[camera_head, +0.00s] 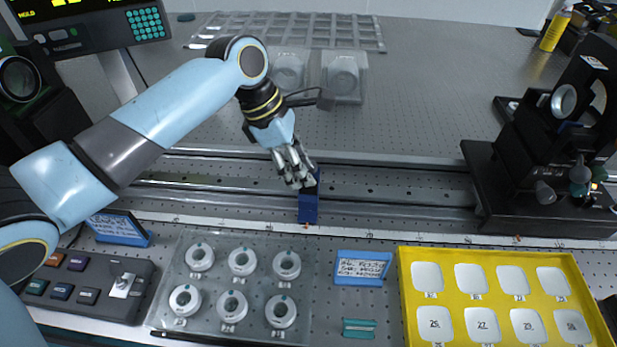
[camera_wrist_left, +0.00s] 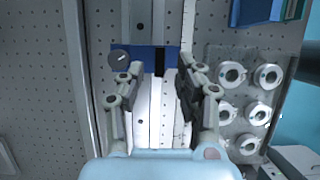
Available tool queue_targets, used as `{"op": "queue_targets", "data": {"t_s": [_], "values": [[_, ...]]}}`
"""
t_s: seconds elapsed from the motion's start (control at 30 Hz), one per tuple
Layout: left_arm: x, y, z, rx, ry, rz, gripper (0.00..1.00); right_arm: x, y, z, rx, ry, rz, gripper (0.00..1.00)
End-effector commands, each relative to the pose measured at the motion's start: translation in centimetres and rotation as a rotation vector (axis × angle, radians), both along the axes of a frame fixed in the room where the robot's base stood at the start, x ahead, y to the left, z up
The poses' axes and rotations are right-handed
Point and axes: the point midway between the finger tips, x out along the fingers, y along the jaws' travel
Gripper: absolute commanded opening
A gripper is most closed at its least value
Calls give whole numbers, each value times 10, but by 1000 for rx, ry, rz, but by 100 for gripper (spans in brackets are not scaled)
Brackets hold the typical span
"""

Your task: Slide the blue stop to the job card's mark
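The blue stop (camera_head: 308,207) sits on the long metal rail (camera_head: 400,196) near the middle of the head view. My left gripper (camera_head: 301,182) reaches down at the stop from behind. In the wrist view its fingers (camera_wrist_left: 165,72) are apart with nothing clearly gripped between them; contact with the stop is unclear. A blue-framed card with handwriting (camera_head: 361,268) stands in front of the rail; its text is too small to read. My right gripper is not in view.
A scale strip (camera_head: 400,236) runs along the rail's front. A second blue-framed card (camera_head: 119,228) stands at left. A tray of round mounts (camera_head: 212,265) and a yellow tray (camera_head: 408,290) are in front. A black optical mount (camera_head: 485,190) occupies the rail's right end.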

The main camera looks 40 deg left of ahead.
Motion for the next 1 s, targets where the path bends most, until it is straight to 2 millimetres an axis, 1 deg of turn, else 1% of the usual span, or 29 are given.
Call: {"op": "queue_targets", "data": {"t_s": [0.03,0.2,0.33,0.57,0.6,0.8,0.87,1.0], "values": [[2,-4,-10,-2,1,0,35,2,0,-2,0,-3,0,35],[7,-11,-29,0,0,-1,35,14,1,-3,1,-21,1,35],[8,-13,-36,1,-1,-1,35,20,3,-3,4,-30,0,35],[8,-13,-36,2,-1,-1,35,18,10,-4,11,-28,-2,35],[8,-13,-36,2,-1,-1,33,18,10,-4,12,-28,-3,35],[8,-13,-36,2,-1,-1,7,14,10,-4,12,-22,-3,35],[8,-13,-36,2,-1,-1,0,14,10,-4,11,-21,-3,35],[8,-13,-36,1,0,-1,0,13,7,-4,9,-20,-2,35]]}}
